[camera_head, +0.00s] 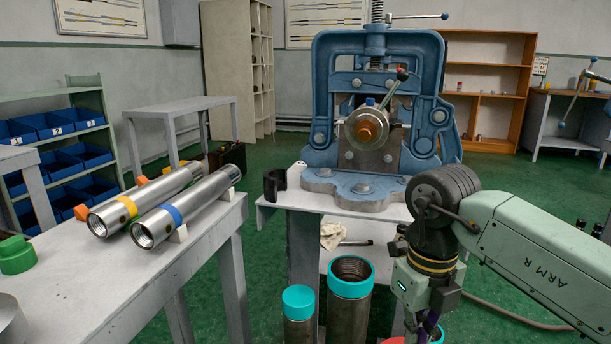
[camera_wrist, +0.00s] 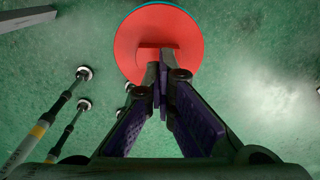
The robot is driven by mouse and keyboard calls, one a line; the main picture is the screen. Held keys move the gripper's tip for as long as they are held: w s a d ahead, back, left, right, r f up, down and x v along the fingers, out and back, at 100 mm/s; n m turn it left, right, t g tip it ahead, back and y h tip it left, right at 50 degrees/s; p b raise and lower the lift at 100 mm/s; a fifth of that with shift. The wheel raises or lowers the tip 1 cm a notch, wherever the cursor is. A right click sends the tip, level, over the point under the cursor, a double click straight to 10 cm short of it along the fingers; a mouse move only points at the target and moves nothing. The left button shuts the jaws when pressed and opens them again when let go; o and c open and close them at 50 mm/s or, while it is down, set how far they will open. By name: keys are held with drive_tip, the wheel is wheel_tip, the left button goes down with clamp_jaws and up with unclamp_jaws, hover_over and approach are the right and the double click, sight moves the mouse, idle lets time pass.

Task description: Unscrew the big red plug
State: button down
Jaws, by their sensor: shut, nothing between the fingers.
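The big red plug (camera_wrist: 190,35) is a round red disc with a raised bar across its middle, at the top of the wrist view. A teal rim shows behind its upper edge. In the head view only a sliver of red (camera_head: 393,341) shows at the bottom edge, partly behind my arm. My gripper (camera_wrist: 159,72) is shut and empty. In the wrist view its fingertips overlap the lower part of the plug, just below the bar; I cannot tell whether they touch. In the head view my gripper (camera_head: 428,325) points down at the bottom right.
Two upright pipes with teal collars, one capped (camera_head: 298,300) and one open (camera_head: 350,275), stand left of my gripper. A blue pipe vise (camera_head: 330,100) stands on the bench behind. Two steel pipes (camera_head: 190,208) and a green cap (camera_head: 16,255) lie on the left table.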

drive_tip(key=n, duration=0.2)
drive_tip(key=shift+n, duration=0.3)
drive_tip(key=n, duration=0.4)
drive_tip(key=shift+n+p, duration=0.3)
drive_tip(key=shift+n, duration=0.1)
drive_tip(key=n, duration=0.7)
drive_tip(key=shift+w, duration=0.1)
drive_tip(key=shift+r, duration=0.1)
drive_tip(key=c, duration=2.3)
unclamp_jaws()
drive_tip(key=shift+o, duration=1.3)
